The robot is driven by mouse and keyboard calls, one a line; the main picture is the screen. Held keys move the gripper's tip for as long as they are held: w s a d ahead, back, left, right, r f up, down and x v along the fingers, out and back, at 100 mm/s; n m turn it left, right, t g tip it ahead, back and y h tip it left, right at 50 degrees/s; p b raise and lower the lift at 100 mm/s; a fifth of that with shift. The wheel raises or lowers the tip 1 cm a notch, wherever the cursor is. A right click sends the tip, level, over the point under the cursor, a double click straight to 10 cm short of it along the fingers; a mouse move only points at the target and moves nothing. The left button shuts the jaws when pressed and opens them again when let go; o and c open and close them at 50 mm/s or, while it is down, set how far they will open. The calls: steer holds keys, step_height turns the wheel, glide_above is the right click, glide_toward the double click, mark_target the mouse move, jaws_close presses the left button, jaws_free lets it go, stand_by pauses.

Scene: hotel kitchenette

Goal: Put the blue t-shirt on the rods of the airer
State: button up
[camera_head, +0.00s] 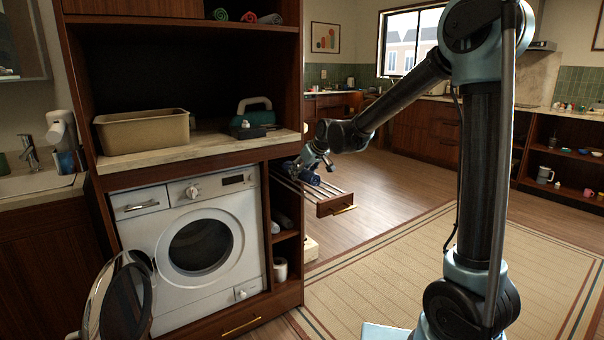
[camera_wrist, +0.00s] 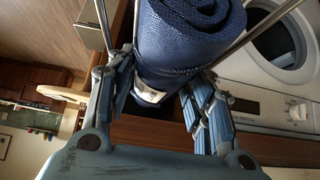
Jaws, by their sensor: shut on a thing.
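The blue t-shirt is a dark blue textured roll (camera_wrist: 190,45), large in the wrist view between my fingers. My gripper (camera_wrist: 160,85) is shut on it. In the head view the blue roll (camera_head: 308,174) shows small at my gripper (camera_head: 312,165), over the airer. The airer is a pulled-out wooden frame (camera_head: 335,205) with pale metal rods, beside the washing machine cabinet. In the wrist view metal rods (camera_wrist: 262,27) pass on both sides of the roll. I cannot tell whether the roll rests on the rods. My gripper hides part of it.
The washing machine (camera_head: 205,240) stands left of the airer, its round door (camera_head: 125,300) open towards the front. The floor and rug (camera_head: 430,270) to the right are clear.

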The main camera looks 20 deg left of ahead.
steer(key=o, duration=1.2)
steer(key=shift+f, duration=0.1)
steer(key=shift+c, duration=0.2)
steer(key=v, duration=1.2)
steer(key=shift+d, duration=0.1)
